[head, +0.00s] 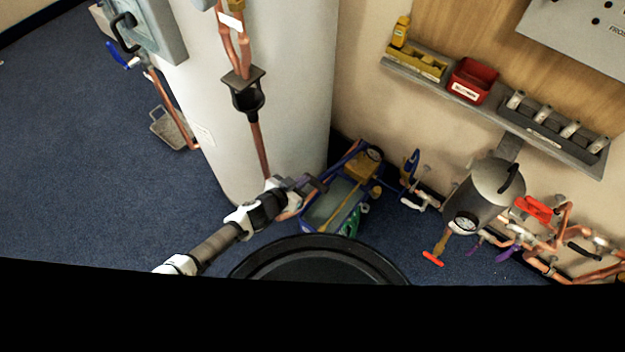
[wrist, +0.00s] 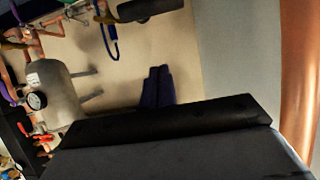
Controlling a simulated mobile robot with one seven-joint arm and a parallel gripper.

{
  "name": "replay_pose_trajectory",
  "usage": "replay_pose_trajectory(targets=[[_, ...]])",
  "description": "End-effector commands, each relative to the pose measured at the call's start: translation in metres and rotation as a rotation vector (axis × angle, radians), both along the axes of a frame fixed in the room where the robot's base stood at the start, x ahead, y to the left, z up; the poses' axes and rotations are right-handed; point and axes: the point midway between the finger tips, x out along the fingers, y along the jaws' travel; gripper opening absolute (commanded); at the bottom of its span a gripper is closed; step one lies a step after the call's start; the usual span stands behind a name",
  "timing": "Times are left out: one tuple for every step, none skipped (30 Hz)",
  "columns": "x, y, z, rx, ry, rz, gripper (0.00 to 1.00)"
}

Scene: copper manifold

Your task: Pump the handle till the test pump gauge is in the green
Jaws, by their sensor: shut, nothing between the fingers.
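The test pump appears to be the blue-framed, open water trough (head: 328,207) on the floor beside the white cylinder. A brass-coloured block (head: 361,168) and a small round dark gauge (head: 374,153) sit at its far end. The gauge's needle and green band are too small to read. A blue bar, perhaps the handle, runs along its left side, partly hidden by my gripper. My gripper (head: 314,184) is shut and empty, over the trough's left edge in the head view. I cannot tell whether it touches the pump. Its closed fingertips (wrist: 157,88) show in the wrist view.
A grey vessel (head: 484,196) with a white gauge hangs at the right, above valved copper pipes. A white cylinder (head: 272,130) and vertical copper pipe (head: 259,150) stand close to my arm. A wall shelf (head: 480,112) holds bins. Blue floor is clear at left.

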Motion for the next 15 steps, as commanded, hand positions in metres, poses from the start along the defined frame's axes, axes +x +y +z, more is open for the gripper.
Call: replay_pose_trajectory(targets=[[0.008, -0.008, -0.005, -0.002, 0.0, -0.003, 0.0], [0.013, -0.012, -0.008, -0.002, 0.0, -0.002, 0.0], [0.02, -0.017, -0.011, -0.002, 0.0, -0.003, 0.0], [0.025, -0.02, -0.015, -0.001, 0.001, -0.003, 0.0], [0.029, -0.024, -0.017, -0.002, 0.001, -0.002, 0.0], [0.036, -0.028, -0.021, -0.001, 0.001, -0.002, 0.0], [0.04, -0.031, -0.024, -0.001, 0.001, -0.002, 0.0], [0.044, -0.034, -0.026, 0.0, 0.001, -0.002, 0.0], [0.049, -0.038, -0.029, -0.001, 0.002, -0.001, 0.0], [0.047, -0.035, -0.036, -0.001, 0.003, 0.004, 0.0], [0.046, -0.033, -0.042, -0.001, 0.003, 0.004, 0.0], [0.045, -0.033, -0.047, -0.002, 0.003, 0.005, 0.0], [0.044, -0.032, -0.051, -0.002, 0.003, 0.005, 0.0], [0.043, -0.032, -0.054, -0.001, 0.002, 0.004, 0.0], [0.043, -0.031, -0.058, -0.001, 0.002, 0.004, 0.0]])
